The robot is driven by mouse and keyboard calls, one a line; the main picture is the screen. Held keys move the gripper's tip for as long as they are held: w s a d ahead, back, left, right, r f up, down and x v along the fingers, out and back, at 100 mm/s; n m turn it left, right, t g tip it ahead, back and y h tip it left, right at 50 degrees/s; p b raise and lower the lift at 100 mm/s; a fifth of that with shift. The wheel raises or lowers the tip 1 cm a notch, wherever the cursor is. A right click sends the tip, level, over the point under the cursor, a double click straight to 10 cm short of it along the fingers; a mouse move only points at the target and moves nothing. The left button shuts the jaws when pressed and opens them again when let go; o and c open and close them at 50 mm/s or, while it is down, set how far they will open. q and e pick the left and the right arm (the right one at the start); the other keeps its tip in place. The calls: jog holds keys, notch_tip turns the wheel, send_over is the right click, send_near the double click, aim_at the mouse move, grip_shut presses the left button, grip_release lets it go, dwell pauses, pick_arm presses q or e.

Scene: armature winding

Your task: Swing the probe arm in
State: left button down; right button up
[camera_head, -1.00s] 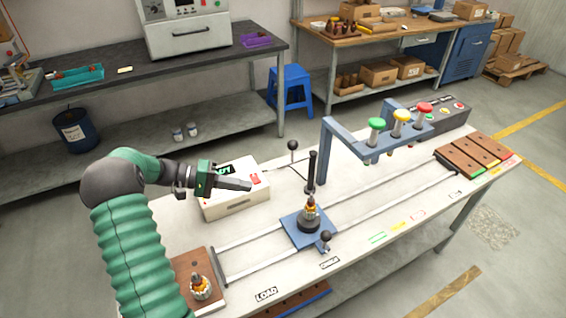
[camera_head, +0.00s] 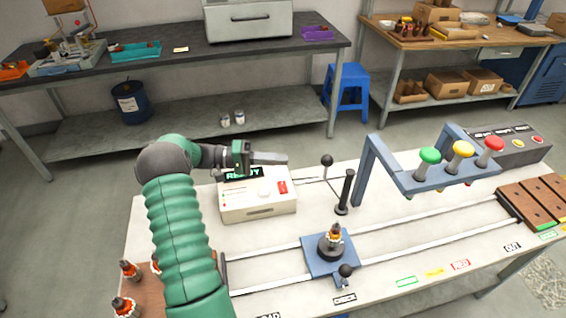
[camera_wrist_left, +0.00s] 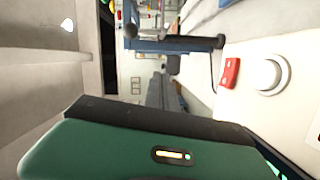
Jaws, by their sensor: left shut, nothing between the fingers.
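The probe arm shows in the head view as a black upright post (camera_head: 346,190) behind the sliding blue carriage, with a thin rod and a black ball knob (camera_head: 327,160) to its left. A small wound armature (camera_head: 335,235) stands upright on the blue carriage (camera_head: 318,265). My left gripper (camera_head: 285,158) is shut and empty. It hovers above the back of the tester box (camera_head: 258,205), left of the ball knob and apart from it. The gripper's dark fingers also show in the left wrist view (camera_wrist_left: 166,92). My right gripper is not in view.
A blue gantry (camera_head: 370,175) with green, yellow and red mushroom buttons (camera_head: 462,150) stands right of the post. Two rails (camera_head: 415,242) run along the bench. Armatures (camera_head: 125,305) stand at the left end. A brown rack (camera_head: 535,200) lies at the right end.

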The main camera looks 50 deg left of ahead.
pick_arm(q)
jog(key=w+d+p, duration=0.1)
jog(key=w+d, duration=0.2)
jog(key=d, duration=0.5)
jog(key=shift+w+d+f, duration=0.15)
jog(key=shift+d+f, duration=0.15)
jog(key=shift+f, duration=0.1)
